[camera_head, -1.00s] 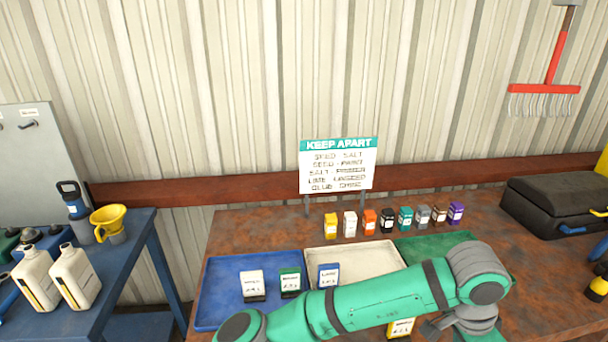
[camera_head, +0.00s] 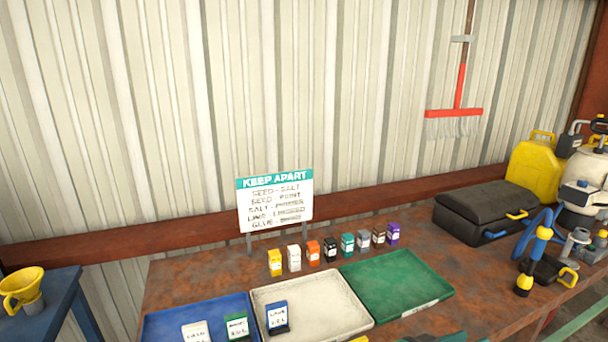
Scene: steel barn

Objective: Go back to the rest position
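My gripper is out of the picture. Only a small green and dark piece at the bottom edge, right of centre, may be part of my arm. The rusty table (camera_head: 180,275) bears a blue tray (camera_head: 160,325), a white tray (camera_head: 345,300) and a green tray (camera_head: 400,285). A white box (camera_head: 196,332) and a green box (camera_head: 237,326) stand in the blue tray. A blue box (camera_head: 277,318) stands in the white tray. The green tray is empty. A bit of yellow shows at the bottom edge near the white tray.
Several small coloured boxes stand in a row before the "KEEP APART" sign (camera_head: 275,205). A black case (camera_head: 485,210), a blue-and-black tool (camera_head: 535,255) and a yellow can (camera_head: 535,165) are at the right. A yellow funnel (camera_head: 22,288) stands on the blue bench at the left.

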